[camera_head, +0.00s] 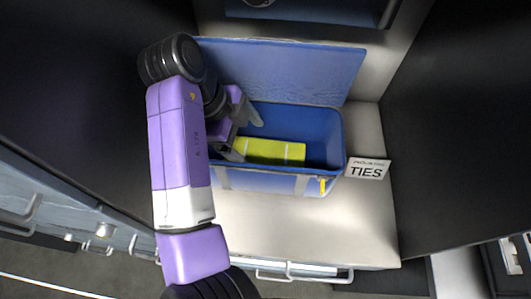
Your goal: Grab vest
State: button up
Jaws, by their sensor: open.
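A yellow-green vest (270,152), folded flat with pale stripes, lies inside a blue bin (333,133) toward its front left. My gripper (246,137) reaches over the left part of the bin. It is open, with one grey finger toward the back and the other by the vest's left end. The picture does not show clearly whether the near finger touches the vest. Nothing shows between the fingers in a grip.
The bin's blue lid (285,68) stands open behind it. A white "TIES" label (367,168) is right of the bin on the pale shelf (300,228). Dark panels (460,130) flank the shelf left and right. The shelf's front is bare.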

aim_at(264, 153)
jog(key=shift+p+x, duration=0.8)
jog(key=shift+x, duration=2.8)
jog(key=shift+r, duration=0.1)
jog(key=c, duration=1.2)
jog(key=shift+o, duration=0.2)
jog(key=shift+r, duration=0.15)
